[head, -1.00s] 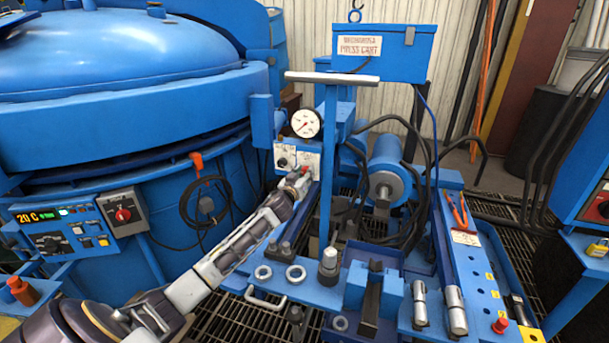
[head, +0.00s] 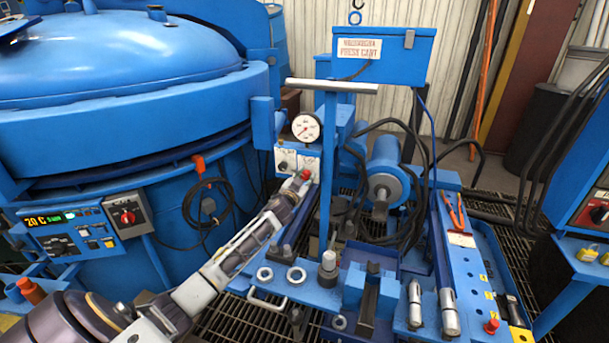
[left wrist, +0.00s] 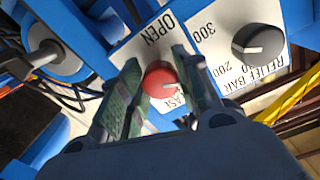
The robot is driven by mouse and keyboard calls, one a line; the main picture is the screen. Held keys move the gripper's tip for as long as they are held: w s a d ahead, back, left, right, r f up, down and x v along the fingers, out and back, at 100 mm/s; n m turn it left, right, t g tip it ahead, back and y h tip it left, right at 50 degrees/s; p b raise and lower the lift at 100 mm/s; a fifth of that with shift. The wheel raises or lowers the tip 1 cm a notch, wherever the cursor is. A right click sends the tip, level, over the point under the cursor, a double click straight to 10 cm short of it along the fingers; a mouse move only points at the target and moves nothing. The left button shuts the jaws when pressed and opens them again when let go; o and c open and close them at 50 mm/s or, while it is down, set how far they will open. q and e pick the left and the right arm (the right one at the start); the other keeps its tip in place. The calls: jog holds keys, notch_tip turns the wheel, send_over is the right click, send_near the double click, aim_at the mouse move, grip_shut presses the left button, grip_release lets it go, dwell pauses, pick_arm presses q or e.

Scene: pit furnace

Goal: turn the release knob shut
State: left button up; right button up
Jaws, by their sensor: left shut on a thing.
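The release knob (left wrist: 161,80) is red and round with a white mark, on a white plate (left wrist: 148,43) lettered OPEN, with a second word partly hidden. In the left wrist view it sits between the two fingers of my left gripper (left wrist: 155,88), which is shut on it. In the head view the red knob (head: 305,174) shows at the tip of my left arm, under the pressure gauge (head: 306,127). The left gripper (head: 296,184) reaches the panel there. My right gripper is not in view.
A black relief knob (left wrist: 259,43) with a bar scale is close beside the red knob. A blue upright post (head: 328,170) with a crossbar stands just right of my left gripper. The large blue furnace (head: 120,115) is on the left. Hoses hang behind the press cart.

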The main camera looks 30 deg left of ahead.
pick_arm(q)
jog(key=m+p, duration=0.2)
jog(key=m, duration=0.1)
jog(key=m+p, duration=0.2)
jog(key=m, duration=0.2)
jog(key=shift+r+m, duration=0.1)
jog(key=shift+m, duration=0.3)
jog(key=shift+m+p, duration=0.6)
jog(key=shift+m, duration=1.6)
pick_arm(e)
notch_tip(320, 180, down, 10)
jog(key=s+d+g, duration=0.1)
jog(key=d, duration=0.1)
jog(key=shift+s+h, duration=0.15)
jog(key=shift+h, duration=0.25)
pick_arm(q)
jog(key=o, duration=1)
jog(key=shift+o, duration=0.2)
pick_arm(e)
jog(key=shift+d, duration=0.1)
pick_arm(q)
jog(key=shift+s, duration=0.15)
jog(key=v, duration=1.1)
jog(key=shift+s+d, duration=0.25)
jog(key=shift+s, duration=0.1)
